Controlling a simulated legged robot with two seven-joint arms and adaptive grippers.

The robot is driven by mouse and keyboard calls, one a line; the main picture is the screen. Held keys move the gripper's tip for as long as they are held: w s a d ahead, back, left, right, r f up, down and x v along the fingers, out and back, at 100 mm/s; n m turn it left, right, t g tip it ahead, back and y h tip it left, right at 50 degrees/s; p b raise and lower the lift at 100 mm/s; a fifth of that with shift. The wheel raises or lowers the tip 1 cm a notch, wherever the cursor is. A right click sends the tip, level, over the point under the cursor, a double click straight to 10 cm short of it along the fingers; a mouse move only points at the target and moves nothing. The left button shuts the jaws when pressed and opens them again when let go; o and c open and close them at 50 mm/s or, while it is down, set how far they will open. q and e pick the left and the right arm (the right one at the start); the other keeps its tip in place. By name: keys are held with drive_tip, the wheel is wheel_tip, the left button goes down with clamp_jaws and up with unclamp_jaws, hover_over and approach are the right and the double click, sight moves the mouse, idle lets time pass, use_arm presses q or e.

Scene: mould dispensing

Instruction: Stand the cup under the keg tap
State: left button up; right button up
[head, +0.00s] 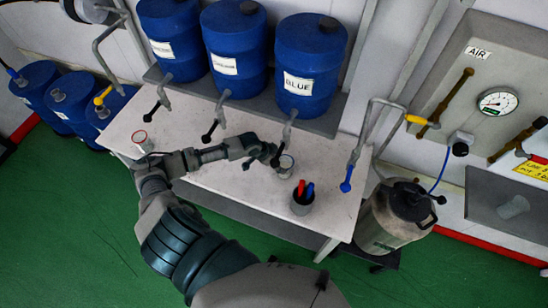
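A small pale cup (286,165) stands on the white table below the tap (288,130) of the blue keg (311,65) labelled BLUE. My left gripper (268,155) is at the cup's left side, close to it. Its fingers overlap the dark tap handle in the picture, so I cannot tell whether they are open or shut, or whether they touch the cup. My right gripper is not in view. A second pale cup (141,139) with a red rim stands at the table's left end.
Two more blue kegs (236,50) (170,40) with taps share the shelf. A dark pot (302,203) with red and blue sticks stands near the table's front edge. A steel keg (393,222) stands right of the table. Blue drums (72,97) are at the left.

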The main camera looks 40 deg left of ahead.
use_arm(q)
drive_tip(key=shift+v, duration=2.3)
drive_tip(key=shift+s+f, duration=0.1)
